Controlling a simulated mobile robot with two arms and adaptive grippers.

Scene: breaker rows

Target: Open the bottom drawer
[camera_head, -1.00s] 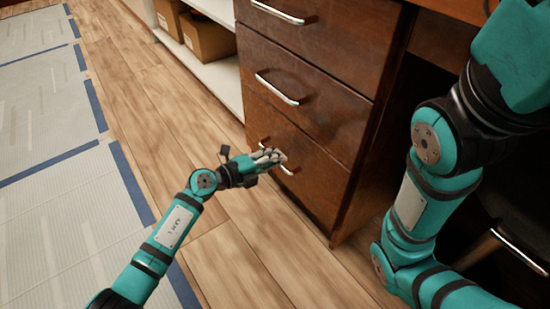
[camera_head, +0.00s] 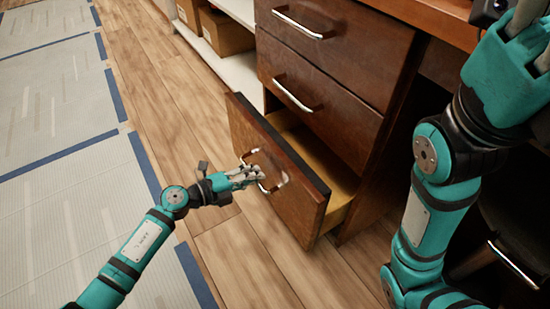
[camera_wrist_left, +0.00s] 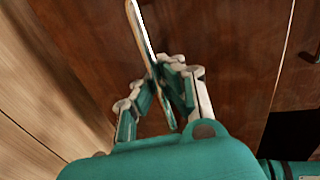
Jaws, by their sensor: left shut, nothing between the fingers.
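The bottom drawer (camera_head: 290,205) of the brown wooden cabinet stands partly pulled out, and its pale inside shows behind the front. Its silver bar handle (camera_head: 284,181) is partly hidden by my left gripper (camera_head: 258,174). The left gripper is shut at the handle, with nothing gripped between its fingers. In the left wrist view the handle (camera_wrist_left: 138,28) runs down beside the fingers (camera_wrist_left: 165,90). I cannot tell whether the fingers are hooked behind it. My right gripper (camera_head: 535,40) is cut off at the top right, and its state is unclear.
The two drawers above, middle (camera_head: 320,110) and top (camera_head: 345,40), are shut. A white shelf (camera_head: 235,65) with cardboard boxes (camera_head: 226,32) stands left of the cabinet. Wooden floor (camera_head: 190,100) is clear in front. A dark seat (camera_head: 500,225) is at the right.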

